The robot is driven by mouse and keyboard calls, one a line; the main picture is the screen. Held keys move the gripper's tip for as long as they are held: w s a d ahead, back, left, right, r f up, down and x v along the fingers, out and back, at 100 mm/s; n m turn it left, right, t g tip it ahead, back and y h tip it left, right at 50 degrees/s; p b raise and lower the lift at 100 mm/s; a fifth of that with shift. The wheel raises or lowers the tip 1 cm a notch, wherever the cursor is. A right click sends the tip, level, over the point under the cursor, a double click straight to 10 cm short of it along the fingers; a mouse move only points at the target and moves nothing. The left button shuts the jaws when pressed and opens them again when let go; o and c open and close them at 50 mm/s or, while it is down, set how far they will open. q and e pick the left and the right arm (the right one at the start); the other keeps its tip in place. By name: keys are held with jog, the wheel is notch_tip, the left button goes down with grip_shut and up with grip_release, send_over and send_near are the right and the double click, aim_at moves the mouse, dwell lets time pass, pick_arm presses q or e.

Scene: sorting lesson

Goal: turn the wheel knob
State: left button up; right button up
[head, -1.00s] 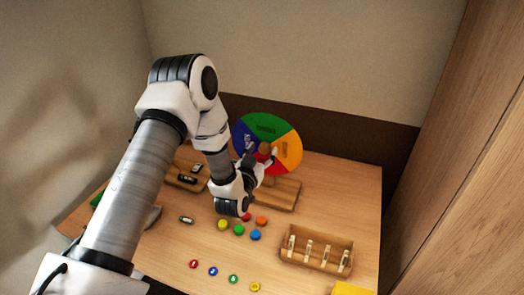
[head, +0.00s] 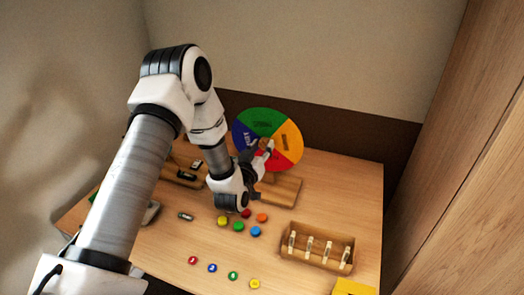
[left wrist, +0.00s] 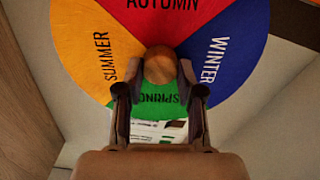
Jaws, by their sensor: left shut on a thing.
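The season wheel (head: 265,122) stands upright at the back of the table on a wooden base (head: 284,190). It has green, yellow, red and blue sectors. In the head view green is at the top, yellow at the right, blue at the left, and red low down. My left gripper (head: 264,149) is at the wheel's centre and partly hides it. In the left wrist view the round wooden knob (left wrist: 160,65) sits between the fingers of my left gripper (left wrist: 160,79), which is shut on it. The words AUTUMN, SUMMER, WINTER and SPRING show there. My right gripper is out of view.
Several coloured buttons, such as the green one (head: 239,227), lie in front of the wheel. A wooden tray (head: 318,262) with upright pieces stands front right. A yellow item (head: 353,287) is at the bottom right edge. A small cylinder (head: 185,216) lies left of the buttons.

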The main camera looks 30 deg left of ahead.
pick_arm(q)
jog(key=n+b, duration=0.3)
jog(key=n, duration=0.1)
jog(key=shift+a+f+b, duration=0.1)
jog(key=shift+f+b, duration=0.05)
jog(key=shift+b, duration=0.2)
jog(key=n+b, duration=0.3)
jog(key=n, duration=0.1)
jog(key=n+b, duration=0.4)
jog(key=shift+a, duration=0.1)
jog(key=shift+n+b, duration=1.2)
jog(key=shift+n, duration=0.5)
jog(key=o, duration=1.1)
jog(key=shift+o, duration=0.2)
jog(key=shift+s, duration=0.1)
jog(key=v, duration=0.7)
jog(key=shift+s, duration=0.15)
